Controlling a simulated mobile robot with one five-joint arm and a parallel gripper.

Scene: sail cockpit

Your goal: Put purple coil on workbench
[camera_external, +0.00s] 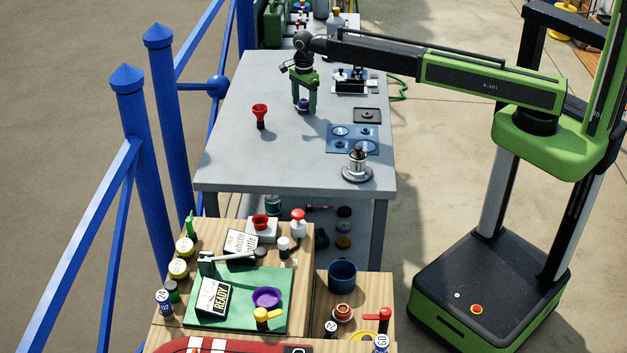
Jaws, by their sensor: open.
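A small purple item that looks like the purple coil (303,104) is between the fingertips of my gripper (304,109), at the surface of the grey workbench (235,160). My gripper points down with its green fingers open on either side of it. The fingers partly hide the item, and I cannot tell whether they touch it. A second purple thing (267,298), round and like a shallow dish, lies on a green mat on the wooden table in front.
A red funnel-like piece (260,114) stands left of my gripper. A blue plate (352,138), a dark tray (367,116) and a metal fitting (357,164) are to the right. The front left of the workbench is clear. Blue railing (160,120) runs along the left.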

